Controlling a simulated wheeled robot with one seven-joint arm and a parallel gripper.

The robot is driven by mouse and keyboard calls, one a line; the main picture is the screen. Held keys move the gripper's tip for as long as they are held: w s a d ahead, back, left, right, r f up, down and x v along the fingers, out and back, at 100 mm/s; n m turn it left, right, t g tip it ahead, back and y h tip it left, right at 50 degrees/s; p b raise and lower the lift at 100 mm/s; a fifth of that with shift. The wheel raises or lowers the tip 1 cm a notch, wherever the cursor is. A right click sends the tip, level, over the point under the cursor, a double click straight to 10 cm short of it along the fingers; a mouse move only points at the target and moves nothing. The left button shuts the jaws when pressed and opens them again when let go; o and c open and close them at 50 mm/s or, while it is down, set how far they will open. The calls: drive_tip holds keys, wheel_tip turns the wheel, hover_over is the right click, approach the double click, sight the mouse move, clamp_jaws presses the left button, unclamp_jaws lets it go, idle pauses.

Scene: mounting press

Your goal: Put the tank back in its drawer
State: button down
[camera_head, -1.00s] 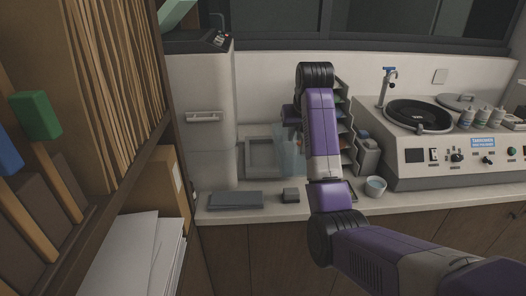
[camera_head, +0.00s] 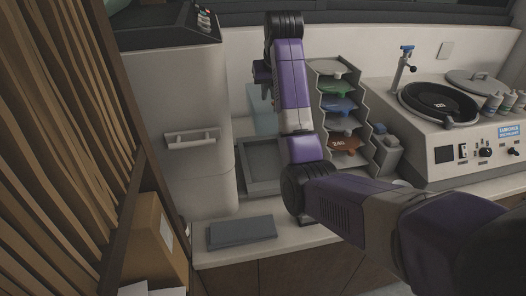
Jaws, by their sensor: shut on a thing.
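The tank (camera_head: 264,121) is a pale blue, see-through box, partly hidden behind my arm. My gripper (camera_head: 269,92) is shut on it near its top and holds it in front of the back wall, above the grey frame-like tray (camera_head: 246,180) on the counter. The fingers are small and partly covered by my purple arm, so the grip itself is hard to see. A tall white cabinet unit (camera_head: 175,95) with a pull handle (camera_head: 192,138) on its front stands left of the tank; the front appears closed. I cannot tell whether this front is the tank's drawer.
A flat grey slab (camera_head: 241,232) lies at the counter's front. A stepped rack of coloured discs (camera_head: 363,137) stands right of my arm, beside a grinding machine (camera_head: 455,150).

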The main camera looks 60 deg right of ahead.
sight(274, 128)
wheel_tip(274, 128, down, 19)
drive_tip(key=p, duration=0.2)
drive_tip(key=shift+f+p, duration=0.2)
drive_tip(key=shift+p, duration=0.2)
drive_tip(key=shift+f, duration=0.1)
drive_tip(key=c, duration=1.4)
unclamp_jaws()
drive_tip(key=shift+o, duration=0.2)
drive_tip(key=b+v, duration=0.1)
drive_tip(key=v, duration=1.1)
drive_tip(key=shift+s, duration=0.15)
